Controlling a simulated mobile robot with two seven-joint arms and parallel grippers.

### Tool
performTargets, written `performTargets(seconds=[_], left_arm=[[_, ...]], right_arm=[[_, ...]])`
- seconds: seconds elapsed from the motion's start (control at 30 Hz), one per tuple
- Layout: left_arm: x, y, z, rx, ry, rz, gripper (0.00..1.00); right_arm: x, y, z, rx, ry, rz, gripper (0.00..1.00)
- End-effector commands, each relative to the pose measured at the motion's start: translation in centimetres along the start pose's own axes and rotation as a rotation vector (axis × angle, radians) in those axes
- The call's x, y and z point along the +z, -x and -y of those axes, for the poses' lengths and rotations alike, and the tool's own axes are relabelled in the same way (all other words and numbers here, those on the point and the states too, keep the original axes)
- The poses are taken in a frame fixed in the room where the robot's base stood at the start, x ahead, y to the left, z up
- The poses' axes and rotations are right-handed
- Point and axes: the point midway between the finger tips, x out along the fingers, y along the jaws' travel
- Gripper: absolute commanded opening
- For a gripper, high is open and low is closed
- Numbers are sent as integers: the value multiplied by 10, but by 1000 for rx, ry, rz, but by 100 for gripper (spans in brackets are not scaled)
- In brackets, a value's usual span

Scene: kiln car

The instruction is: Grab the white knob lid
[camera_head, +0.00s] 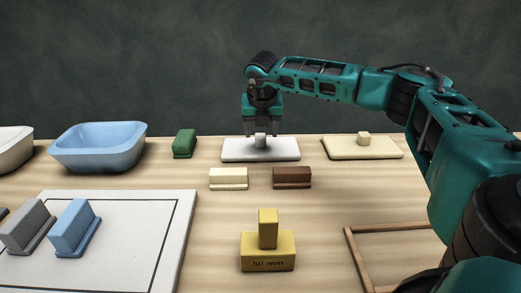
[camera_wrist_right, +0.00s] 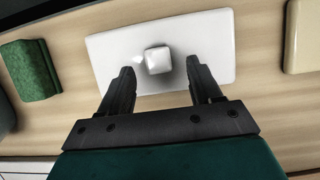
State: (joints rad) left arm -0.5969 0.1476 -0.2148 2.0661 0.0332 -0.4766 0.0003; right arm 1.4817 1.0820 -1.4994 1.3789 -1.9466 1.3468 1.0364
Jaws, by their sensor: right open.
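The white knob lid (camera_head: 260,153) lies flat near the back of the table, a white slab with a small block knob on top. In the right wrist view the lid (camera_wrist_right: 215,50) shows with its knob (camera_wrist_right: 158,60) near the middle. My right gripper (camera_head: 261,132) is above the lid, pointing down, with its fingers on either side of the knob in the head view. In the wrist view the open fingers (camera_wrist_right: 157,88) show a clear gap, and I cannot tell whether they touch anything. My left gripper is not in view.
A cream lid with a knob (camera_head: 345,153) lies to the right and a green block (camera_head: 185,143) to the left. Cream (camera_head: 228,178) and brown (camera_head: 292,177) blocks lie in front. A blue basin (camera_head: 97,150) and a yellow 50 mm block (camera_head: 267,252) stand further off.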

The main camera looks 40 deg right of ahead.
Motion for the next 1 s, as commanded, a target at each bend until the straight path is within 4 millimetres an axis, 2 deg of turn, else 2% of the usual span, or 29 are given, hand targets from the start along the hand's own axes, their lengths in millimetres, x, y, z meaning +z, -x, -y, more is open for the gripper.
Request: performTargets(seconds=[0.1, 0.2, 0.5, 1.0], left_arm=[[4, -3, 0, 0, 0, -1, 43], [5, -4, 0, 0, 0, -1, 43], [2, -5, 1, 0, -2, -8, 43], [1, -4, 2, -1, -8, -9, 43]], right_arm=[[-1, -21, -1, -2, 0, -2, 64], [-1, -30, -1, 0, 0, -2, 64], [0, -33, -1, 0, 0, -1, 63], [0, -33, -1, 0, -1, -1, 15]])
